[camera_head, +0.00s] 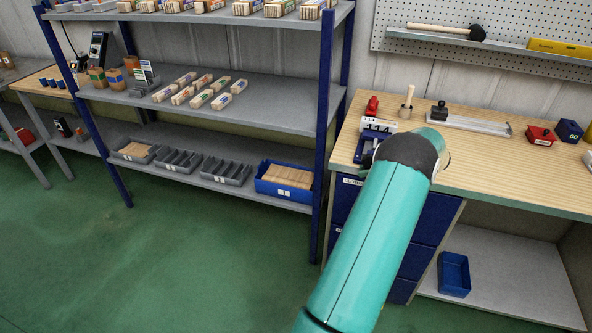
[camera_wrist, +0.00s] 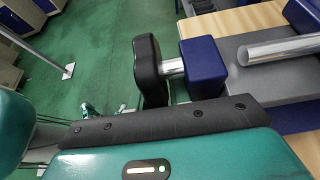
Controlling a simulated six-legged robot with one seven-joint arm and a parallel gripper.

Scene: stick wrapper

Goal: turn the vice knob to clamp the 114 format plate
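The 114 format plate (camera_head: 378,127) is a small pale plate marked 114, at the blue vice (camera_head: 361,151) on the left end of the wooden bench. In the wrist view, the black vice knob (camera_wrist: 150,70) sits on a short silver shaft, joined to a blue vice block (camera_wrist: 203,68). My gripper (camera_wrist: 165,122) shows at the bottom of the wrist view as a black bar on a teal housing, close to the knob. Its fingertips and any contact are not clear. In the head view my teal arm hides the gripper and the knob.
On the bench (camera_head: 478,157) stand a wooden cup with a stick (camera_head: 405,104), a grey stamp plate (camera_head: 468,122) and a red block (camera_head: 540,135). A shelf rack (camera_head: 327,130) stands to the left. Green floor (camera_head: 190,255) lies open in front.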

